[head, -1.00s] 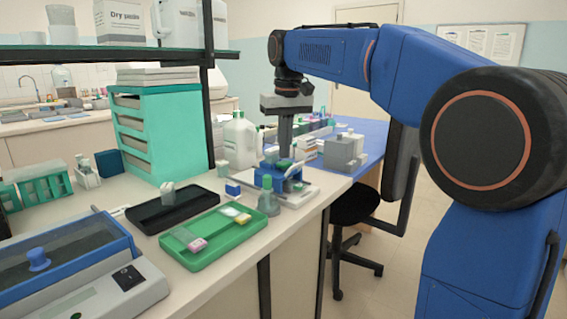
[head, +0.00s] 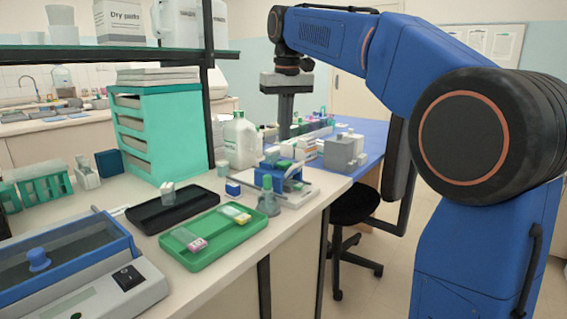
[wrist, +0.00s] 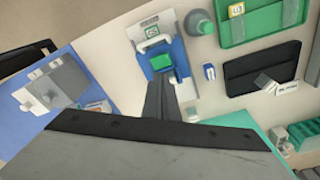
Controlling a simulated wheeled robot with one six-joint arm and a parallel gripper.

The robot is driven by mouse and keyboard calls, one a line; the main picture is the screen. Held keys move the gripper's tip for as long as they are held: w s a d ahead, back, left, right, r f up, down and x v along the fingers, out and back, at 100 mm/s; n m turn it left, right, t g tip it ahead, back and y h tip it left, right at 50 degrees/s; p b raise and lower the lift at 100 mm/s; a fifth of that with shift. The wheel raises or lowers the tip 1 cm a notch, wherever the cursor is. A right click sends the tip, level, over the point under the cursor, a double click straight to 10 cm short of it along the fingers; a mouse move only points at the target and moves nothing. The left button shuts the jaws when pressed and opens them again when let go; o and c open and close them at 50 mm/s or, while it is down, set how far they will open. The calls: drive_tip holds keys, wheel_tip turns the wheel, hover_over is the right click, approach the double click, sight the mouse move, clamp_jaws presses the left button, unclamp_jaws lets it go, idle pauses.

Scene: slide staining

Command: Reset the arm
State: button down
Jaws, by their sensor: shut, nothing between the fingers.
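My gripper (head: 285,136) points straight down above the bench, over the blue staining device. In the wrist view its fingers (wrist: 162,88) are together, with nothing between them. The blue device (head: 279,181) sits on a white base and has a green part on top. It also shows in the wrist view (wrist: 175,54), just beyond the fingertips. The gripper is clear of the device.
A green tray (head: 218,252) with slides, a black tray (head: 152,223) and a grey-green bottle (head: 268,201) stand near the device. A white jug (head: 239,143) and teal drawers (head: 165,140) are behind. A grey block (head: 340,152) is on the blue table.

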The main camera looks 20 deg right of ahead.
drive_tip(key=shift+s, duration=0.1)
idle(0.4)
drive_tip(key=s+d+f+t, duration=0.1)
drive_tip(key=s+d+f, duration=0.2)
drive_tip(key=s+f, duration=1.2)
drive_tip(key=s+d+f+m+t, duration=0.1)
drive_tip(key=s+d+f, duration=0.3)
drive_tip(key=s+f, duration=1.2)
drive_tip(key=shift+s+t, duration=0.7)
drive_tip(key=shift+s, duration=0.35)
